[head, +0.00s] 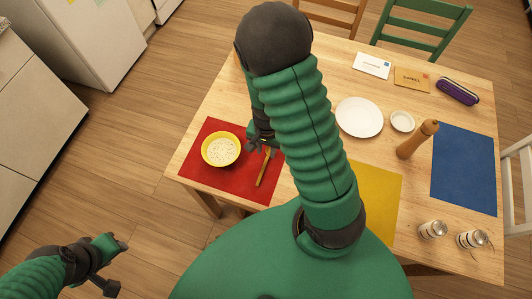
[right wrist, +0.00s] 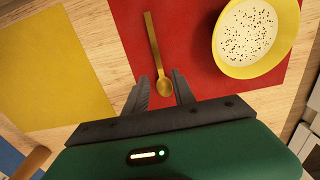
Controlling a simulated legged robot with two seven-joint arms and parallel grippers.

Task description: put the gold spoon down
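The gold spoon (head: 263,168) lies on the red mat (head: 197,182), to the right of the yellow bowl. In the right wrist view the spoon (right wrist: 154,48) has its round end between my right gripper's fingers (right wrist: 159,78), with gaps on both sides. My right gripper (head: 259,146) is open just above the far end of the spoon in the head view. My arm hides part of the table. My left gripper (head: 112,266) is open and empty, off the table at the lower left.
The yellow bowl (head: 221,150) with speckled white contents stands close left of the spoon.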

